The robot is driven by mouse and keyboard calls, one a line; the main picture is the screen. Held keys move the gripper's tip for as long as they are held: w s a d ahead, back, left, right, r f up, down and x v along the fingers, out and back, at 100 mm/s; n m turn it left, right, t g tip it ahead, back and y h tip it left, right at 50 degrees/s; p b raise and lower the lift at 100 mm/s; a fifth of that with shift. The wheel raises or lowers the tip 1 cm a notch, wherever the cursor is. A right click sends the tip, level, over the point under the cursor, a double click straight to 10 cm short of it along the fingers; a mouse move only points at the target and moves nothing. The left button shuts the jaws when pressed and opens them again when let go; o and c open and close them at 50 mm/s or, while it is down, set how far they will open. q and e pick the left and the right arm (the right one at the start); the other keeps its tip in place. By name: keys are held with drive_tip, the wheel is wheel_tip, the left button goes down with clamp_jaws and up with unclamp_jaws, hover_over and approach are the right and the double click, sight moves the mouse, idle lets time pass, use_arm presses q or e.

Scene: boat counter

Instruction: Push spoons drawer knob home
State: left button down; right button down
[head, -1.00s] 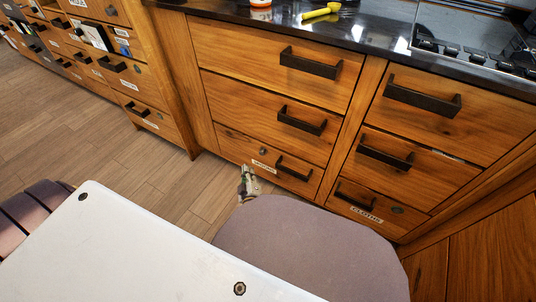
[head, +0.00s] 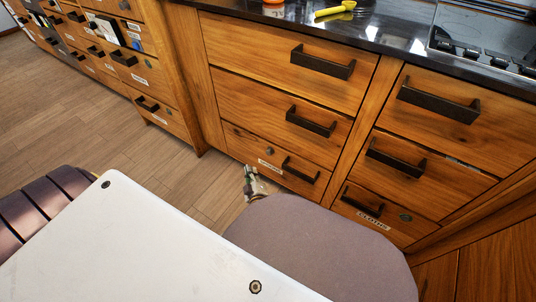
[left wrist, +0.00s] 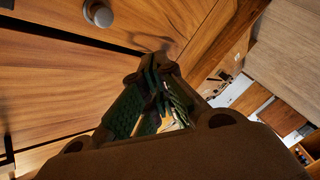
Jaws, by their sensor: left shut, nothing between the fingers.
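The spoons drawer (head: 238,141) is the bottom drawer of the middle wooden cabinet, with a small white label (head: 270,166) too blurred to read surely. Its round grey knob (head: 270,152) sits above the label, left of the dark bar handle. In the left wrist view the knob (left wrist: 98,13) is at the top and stands out from the wood. My left gripper (head: 249,168) is shut and empty, low in front of the drawer's left part. In the left wrist view its fingertips (left wrist: 160,66) are below and right of the knob, apart from it. My right gripper is not in view.
A mauve rounded seat-like surface (head: 315,245) and a white panel (head: 130,245) fill the foreground. A drawer labelled cloths (head: 372,218) with its own knob is to the right. Wooden floor (head: 90,130) is free at left. The dark counter (head: 390,40) holds a yellow scoop (head: 335,10).

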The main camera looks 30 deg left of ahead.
sight(269, 151)
use_arm(q)
drive_tip(key=w+b, duration=0.2)
drive_tip(key=w, duration=0.6)
drive_tip(key=shift+w+d+b, duration=0.15)
drive_tip(key=shift+d+b, duration=0.15)
drive_tip(key=shift+b, duration=0.1)
idle(0.8)
idle(0.6)
drive_tip(key=shift+w, duration=0.2)
drive_tip(key=shift+w, duration=0.15)
